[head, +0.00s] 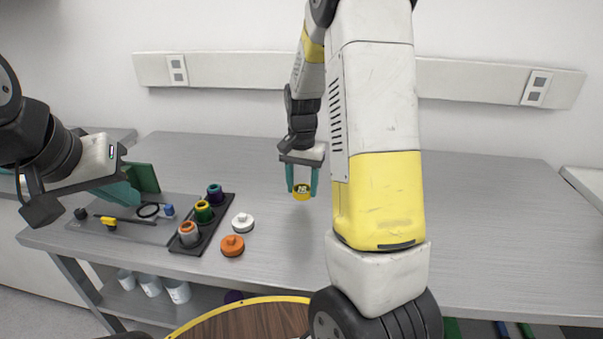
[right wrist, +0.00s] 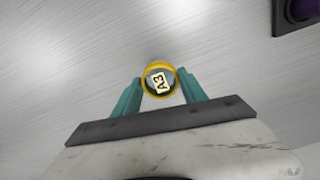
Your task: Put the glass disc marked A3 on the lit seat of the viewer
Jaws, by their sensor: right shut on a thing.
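The glass disc marked A3 (head: 302,192) has a yellow rim and a pale label. My right gripper (head: 302,186) is shut on it and holds it over the bare metal table.
A black rack (head: 208,232) holds purple, green and orange-topped containers. A white cap (head: 242,223) and an orange cap (head: 232,245) lie beside it. A flat tray (head: 128,229) with small tools is at the left. The table (head: 480,220) looks clear right of my right arm.

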